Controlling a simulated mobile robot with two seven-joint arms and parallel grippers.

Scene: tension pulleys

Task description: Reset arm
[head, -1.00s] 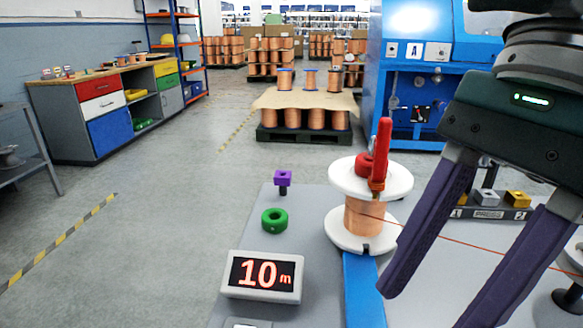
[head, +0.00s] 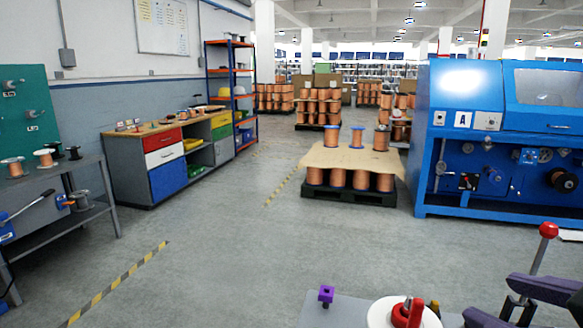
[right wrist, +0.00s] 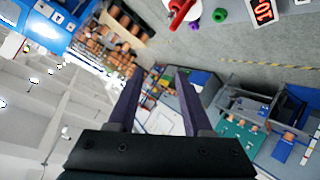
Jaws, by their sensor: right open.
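My right gripper (head: 490,298) is low at the right edge of the head view. Its two purple fingers are spread and nothing shows between them. In the right wrist view the fingers (right wrist: 157,72) are also apart, with only the distant room between them. The white spool (head: 380,313) stands at the bottom edge of the head view, left of the gripper, with a red part (head: 408,313) on top. The lower spool is cut off. My left gripper is not in view.
A red-knobbed lever (head: 548,231) rises close to my right gripper. A blue machine (head: 470,140), a spool pallet (head: 350,192) and workbenches stand beyond open floor.

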